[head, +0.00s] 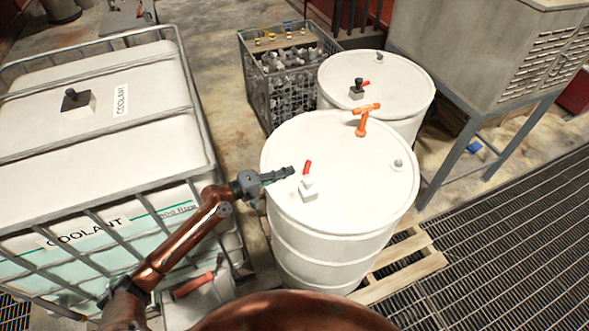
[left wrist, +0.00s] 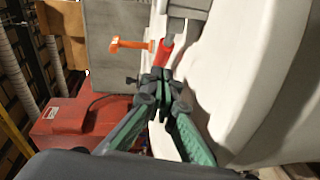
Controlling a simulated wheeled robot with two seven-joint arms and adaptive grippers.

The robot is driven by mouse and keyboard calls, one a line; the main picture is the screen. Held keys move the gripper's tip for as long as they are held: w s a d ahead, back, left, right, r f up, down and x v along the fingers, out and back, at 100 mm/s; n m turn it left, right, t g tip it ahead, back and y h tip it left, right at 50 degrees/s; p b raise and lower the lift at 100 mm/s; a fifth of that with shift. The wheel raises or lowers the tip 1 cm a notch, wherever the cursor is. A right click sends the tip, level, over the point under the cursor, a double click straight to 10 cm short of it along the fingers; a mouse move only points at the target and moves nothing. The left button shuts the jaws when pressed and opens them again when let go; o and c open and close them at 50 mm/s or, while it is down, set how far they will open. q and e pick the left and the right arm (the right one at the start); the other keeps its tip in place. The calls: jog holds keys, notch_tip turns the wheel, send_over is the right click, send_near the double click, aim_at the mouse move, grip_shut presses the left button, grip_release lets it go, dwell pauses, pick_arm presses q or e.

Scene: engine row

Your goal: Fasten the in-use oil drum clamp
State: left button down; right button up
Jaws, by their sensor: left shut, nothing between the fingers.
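Two white oil drums stand on a pallet, a front drum (head: 335,215) and a back drum (head: 405,85). On the front drum's top, near its left edge, sits a small white clamp block (head: 309,190) with a red lever (head: 307,167) tilted upward. My left gripper (head: 289,171) is shut and empty, just left of the lever and over the drum's edge. In the left wrist view, the red lever (left wrist: 166,52) shows just beyond the fingertips (left wrist: 160,78); I cannot tell if they touch. A black and red fitting (head: 357,90) is on the back drum. My right gripper is not in view.
An orange T-shaped fitting (head: 363,118) stands at the front drum's far rim. A caged white coolant tank (head: 100,120) fills the left side. A wire crate (head: 270,90) stands behind the drums, a grey cabinet (head: 500,50) at right. Grating floor (head: 500,240) is clear at lower right.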

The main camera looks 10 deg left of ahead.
pick_arm(q)
jog(key=v, duration=0.8)
jog(key=shift+s+a, duration=0.15)
jog(key=shift+s, duration=0.05)
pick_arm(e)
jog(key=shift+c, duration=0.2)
